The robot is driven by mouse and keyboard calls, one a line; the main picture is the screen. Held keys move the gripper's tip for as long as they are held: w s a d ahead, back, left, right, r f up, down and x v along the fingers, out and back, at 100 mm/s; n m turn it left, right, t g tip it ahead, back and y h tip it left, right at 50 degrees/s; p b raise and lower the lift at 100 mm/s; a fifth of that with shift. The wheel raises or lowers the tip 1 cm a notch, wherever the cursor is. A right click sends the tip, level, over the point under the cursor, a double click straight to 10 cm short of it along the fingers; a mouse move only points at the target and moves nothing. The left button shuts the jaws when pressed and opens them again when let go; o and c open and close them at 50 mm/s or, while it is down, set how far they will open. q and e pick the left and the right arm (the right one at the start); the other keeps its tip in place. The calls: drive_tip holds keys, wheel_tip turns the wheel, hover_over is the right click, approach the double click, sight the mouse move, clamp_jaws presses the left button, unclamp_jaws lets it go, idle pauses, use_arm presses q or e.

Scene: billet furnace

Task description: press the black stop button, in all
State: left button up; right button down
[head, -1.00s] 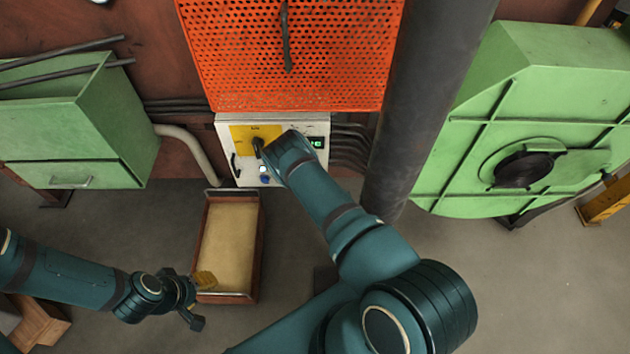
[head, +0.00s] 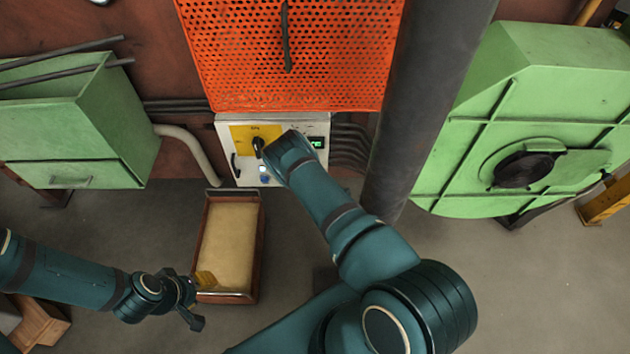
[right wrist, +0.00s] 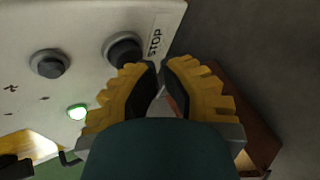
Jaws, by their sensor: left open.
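In the right wrist view, a black round button (right wrist: 124,47) with a STOP label beside it stands on the pale panel (right wrist: 80,25). My right gripper (right wrist: 160,64) is in front of the panel, its yellow fingers with black pads drawn together at the tips, holding nothing. The tips are close beside the stop button; I cannot tell whether they touch it. In the head view, the control box (head: 226,165) hangs below the orange mesh guard, and my right wrist hides the right gripper and the stop button. My left gripper (head: 203,300) is open and empty beside the tray.
A second dark button (right wrist: 48,63) and a lit green button (right wrist: 77,111) are on the panel. The orange mesh guard (head: 340,60), a dark pipe (head: 430,90) and green machines (head: 560,100) surround it.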

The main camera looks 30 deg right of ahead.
drive_tip(key=shift+w+d, duration=0.15)
drive_tip(key=shift+w, duration=0.15)
idle(0.6)
drive_tip(key=shift+s+a, duration=0.45)
drive_tip(key=shift+s, duration=0.25)
drive_tip(key=s+a, duration=0.1)
drive_tip(key=s+p, duration=0.1)
drive_tip(key=s, duration=0.1)
drive_tip(key=s+a+p, duration=0.1)
drive_tip(key=shift+s+a, duration=0.15)
drive_tip(key=shift+a, duration=0.15)
idle(0.8)
